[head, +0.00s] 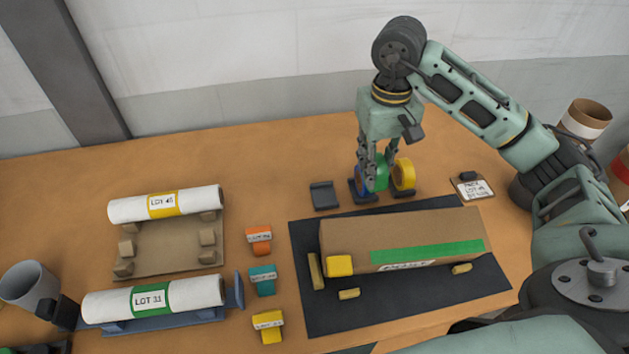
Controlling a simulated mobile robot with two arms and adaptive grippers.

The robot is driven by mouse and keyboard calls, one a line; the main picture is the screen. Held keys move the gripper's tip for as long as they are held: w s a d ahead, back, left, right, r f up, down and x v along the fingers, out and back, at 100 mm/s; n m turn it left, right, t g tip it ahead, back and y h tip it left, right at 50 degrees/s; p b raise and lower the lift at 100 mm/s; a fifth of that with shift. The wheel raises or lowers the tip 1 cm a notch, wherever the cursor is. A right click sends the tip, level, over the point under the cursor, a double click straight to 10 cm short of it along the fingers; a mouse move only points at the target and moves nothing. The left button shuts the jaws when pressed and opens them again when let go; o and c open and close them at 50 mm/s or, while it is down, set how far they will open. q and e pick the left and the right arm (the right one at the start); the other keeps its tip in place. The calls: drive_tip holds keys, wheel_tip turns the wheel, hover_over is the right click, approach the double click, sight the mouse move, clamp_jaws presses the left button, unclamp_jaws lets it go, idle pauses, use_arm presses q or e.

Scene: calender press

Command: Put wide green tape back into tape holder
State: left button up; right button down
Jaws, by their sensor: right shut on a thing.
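The wide green tape roll (378,178) stands on edge between a blue roll (361,178) and a yellow roll (403,175). My right gripper (376,176) is above it, fingers pointing down, and is shut on the green roll. The fingers hide part of the green and blue rolls. The dark tape holder (362,197) is under and around the rolls. I cannot tell whether the green roll touches the holder. My left gripper is not in view.
A cardboard box (345,238) with a green tape strip lies on a black mat (310,315) in front of the holder. A small dark block (322,195) is left of the holder. White rolls (120,208) lie on cradles at left. A tag (474,186) lies at right.

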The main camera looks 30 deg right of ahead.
drive_tip(key=w+a+f+p, duration=0.1)
drive_tip(key=w+a+f, duration=0.1)
drive_tip(key=w, duration=0.1)
drive_tip(key=w+a+f+p, duration=0.2)
drive_tip(key=w+f, duration=0.1)
drive_tip(key=w+a+f+p, duration=0.2)
drive_tip(key=w, duration=0.1)
drive_tip(key=shift+a+f, duration=0.25)
drive_tip(key=shift+f, duration=0.05)
wheel_tip(320, 180, down, 2)
drive_tip(key=shift+f+p, duration=0.15)
drive_tip(key=shift+p, duration=0.45)
drive_tip(key=shift+f, duration=0.5)
drive_tip(key=c, duration=1.5)
unclamp_jaws()
drive_tip(key=shift+c, duration=0.2)
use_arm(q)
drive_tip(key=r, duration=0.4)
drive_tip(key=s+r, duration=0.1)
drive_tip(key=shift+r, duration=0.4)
